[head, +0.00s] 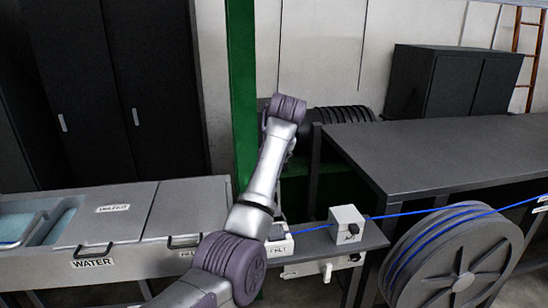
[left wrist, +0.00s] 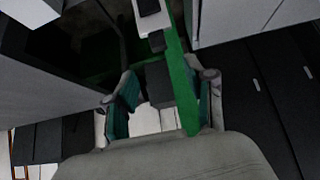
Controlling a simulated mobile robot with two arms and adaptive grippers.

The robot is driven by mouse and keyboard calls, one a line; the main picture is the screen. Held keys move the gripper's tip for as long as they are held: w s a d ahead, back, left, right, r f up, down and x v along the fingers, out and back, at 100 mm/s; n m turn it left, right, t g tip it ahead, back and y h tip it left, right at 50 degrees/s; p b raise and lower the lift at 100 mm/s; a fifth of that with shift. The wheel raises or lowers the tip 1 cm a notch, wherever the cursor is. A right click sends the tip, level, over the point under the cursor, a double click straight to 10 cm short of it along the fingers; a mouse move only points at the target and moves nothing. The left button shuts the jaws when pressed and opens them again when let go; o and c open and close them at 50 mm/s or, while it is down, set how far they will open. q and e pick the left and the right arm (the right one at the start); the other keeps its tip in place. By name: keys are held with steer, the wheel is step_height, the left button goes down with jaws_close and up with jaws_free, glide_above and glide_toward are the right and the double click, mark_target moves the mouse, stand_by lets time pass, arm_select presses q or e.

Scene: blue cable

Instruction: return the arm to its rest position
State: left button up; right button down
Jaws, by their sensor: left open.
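My left arm (head: 262,190) rises from the bottom of the head view and bends at its top joint. Its gripper is mostly hidden behind the arm there. In the left wrist view my left gripper (left wrist: 158,98) is open, with its two green-padded fingers apart and nothing held between them. The blue cable (head: 408,213) runs from the right edge through a white block (head: 347,225) on a narrow ledge, then leftward to behind my arm. My right gripper is in neither view.
A green post (head: 242,90) stands close behind my arm. A grey water trough (head: 120,232) is at left. A dark table (head: 440,150) and a large cable reel (head: 455,262) are at right. Black cabinets (head: 105,80) stand behind. The floor is mostly hidden.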

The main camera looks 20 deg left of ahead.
arm_select(q)
steer(key=s+f+m+g+h, duration=0.1)
steer(key=s+f+m, duration=0.1)
steer(key=s+f, duration=1)
steer(key=s+f+m, duration=0.2)
steer(key=s+f, duration=0.5)
steer(key=f, duration=0.9)
steer(key=s+d+f+m+g+h, duration=0.1)
steer(key=s+d+f+m+h, duration=0.15)
steer(key=s, duration=1.25)
steer(key=s+d+f+m+g+h, duration=0.1)
steer(key=s+d+m, duration=0.15)
steer(key=s, duration=1.15)
step_height(320, 180, down, 33)
steer(key=s+g+b, duration=0.1)
steer(key=s+b, duration=0.1)
steer(key=b, duration=0.4)
steer(key=s+a+f+g+b, duration=0.1)
steer(key=s+f+b, duration=0.3)
steer(key=s+f, duration=1.2)
step_height(320, 180, down, 4)
steer(key=shift+s+a+r+g, duration=0.1)
steer(key=shift+s+a+g, duration=0.25)
steer(key=shift+a, duration=0.35)
